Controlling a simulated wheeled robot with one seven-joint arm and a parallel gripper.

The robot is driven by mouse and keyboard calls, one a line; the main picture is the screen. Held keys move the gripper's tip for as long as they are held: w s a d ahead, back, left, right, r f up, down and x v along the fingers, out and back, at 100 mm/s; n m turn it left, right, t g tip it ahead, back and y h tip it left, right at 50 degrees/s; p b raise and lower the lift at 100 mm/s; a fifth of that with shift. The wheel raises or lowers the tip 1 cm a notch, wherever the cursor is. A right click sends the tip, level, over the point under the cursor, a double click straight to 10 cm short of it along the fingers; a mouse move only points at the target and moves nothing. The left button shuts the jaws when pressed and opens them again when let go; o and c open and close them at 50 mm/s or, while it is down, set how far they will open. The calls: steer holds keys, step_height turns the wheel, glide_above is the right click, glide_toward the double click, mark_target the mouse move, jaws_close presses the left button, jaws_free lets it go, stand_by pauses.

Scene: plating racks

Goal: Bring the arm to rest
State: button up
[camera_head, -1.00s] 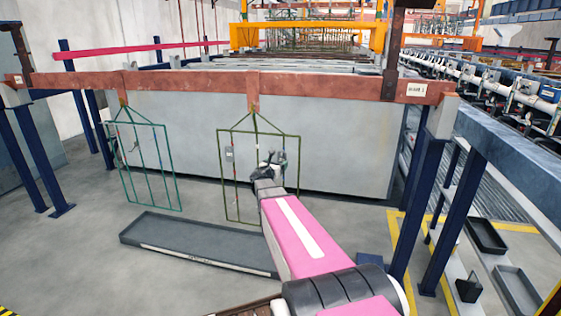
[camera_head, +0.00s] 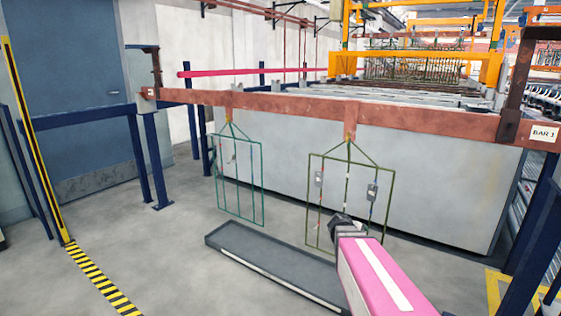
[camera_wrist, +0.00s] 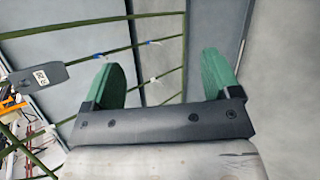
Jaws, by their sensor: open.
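My gripper (camera_head: 342,222) shows in the head view at the end of my pink arm, in front of the lower right part of an olive rack (camera_head: 309,190). In the wrist view its two green fingers stand wide apart, with nothing between them (camera_wrist: 162,75). The olive rack's bars (camera_wrist: 110,52) pass behind the fingers there; I cannot tell the exact gap. Two grey parts hang in the olive rack, one left (camera_head: 319,179) and one right (camera_head: 373,191). A labelled grey part (camera_wrist: 38,80) shows at the left of the wrist view.
A green rack (camera_head: 264,185) hangs to the left from the same brown bar (camera_head: 290,107). A long grey tray (camera_head: 270,258) lies on the floor below. A grey tank wall (camera_head: 420,185) stands behind. Blue posts (camera_head: 155,165) stand left; open floor (camera_head: 165,245) lies front left.

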steer(key=s+a+f+m+g+y, duration=0.2)
steer(key=s+a+m+y, duration=0.2)
steer(key=s+a, duration=0.3)
steer(key=s+a+f+m+g+y, duration=0.2)
steer(key=s+a+f+m+y, duration=0.1)
steer(key=s+a+m+y, duration=0.2)
steer(key=shift+s+a+f+m+g, duration=0.2)
steer(key=shift+s+a+m+g, duration=0.1)
steer(key=shift+s+a+m, duration=0.7)
steer(key=shift+a, duration=0.15)
